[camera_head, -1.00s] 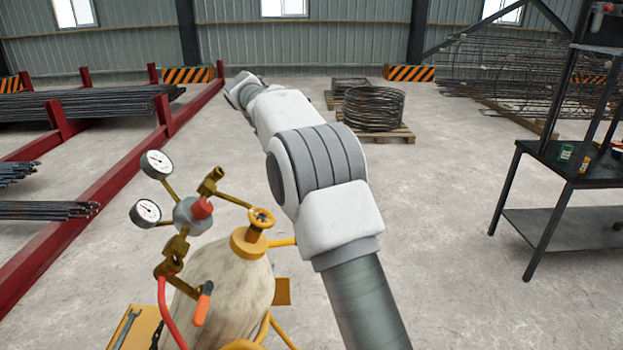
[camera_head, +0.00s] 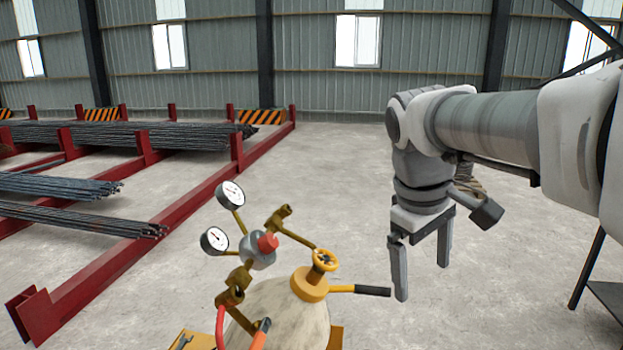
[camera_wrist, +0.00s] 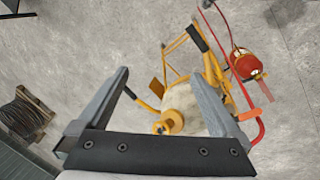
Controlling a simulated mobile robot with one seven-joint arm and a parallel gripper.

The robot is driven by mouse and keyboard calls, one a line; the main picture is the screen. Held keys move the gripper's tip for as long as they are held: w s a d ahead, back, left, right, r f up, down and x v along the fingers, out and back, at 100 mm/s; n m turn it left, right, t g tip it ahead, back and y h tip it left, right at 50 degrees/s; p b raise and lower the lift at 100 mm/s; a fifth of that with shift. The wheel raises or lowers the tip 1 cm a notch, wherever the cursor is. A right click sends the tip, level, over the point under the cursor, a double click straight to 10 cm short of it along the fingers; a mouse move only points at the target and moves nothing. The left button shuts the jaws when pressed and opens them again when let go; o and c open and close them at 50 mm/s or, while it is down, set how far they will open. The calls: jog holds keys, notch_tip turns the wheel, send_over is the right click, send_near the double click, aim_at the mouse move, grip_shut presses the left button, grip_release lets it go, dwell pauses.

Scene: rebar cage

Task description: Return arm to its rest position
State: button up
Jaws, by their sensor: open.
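My gripper (camera_head: 422,272) hangs pointing down at the right of the head view, with its two fingers apart and nothing between them. In the head view it is just right of the gas cylinder (camera_head: 285,318) with its yellow valve wheel (camera_head: 324,261) and black-tipped handle. In the wrist view my open gripper (camera_wrist: 160,92) shows two grey fingers, with the cylinder's pale top (camera_wrist: 185,105) and yellow valve (camera_wrist: 168,123) seen beyond them. I cannot tell the exact gap between fingers and cylinder.
Two pressure gauges (camera_head: 231,194) stick up from the cylinder's regulator. Red racks (camera_head: 130,232) with bundled rebar (camera_head: 60,184) stand at left. A wire coil on a pallet (camera_wrist: 27,113) shows in the wrist view. A dark table (camera_head: 603,296) is partly visible at right.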

jog(key=s+a+f+m+t+y+b, duration=0.1)
jog(key=s+f+m+t, duration=0.3)
jog(key=s, duration=0.8)
jog(key=shift+s+a+f+m+y, duration=0.25)
jog(key=shift+a+f+m+y, duration=0.35)
jog(key=shift+f+m, duration=1.05)
jog(key=shift+f+n, duration=0.45)
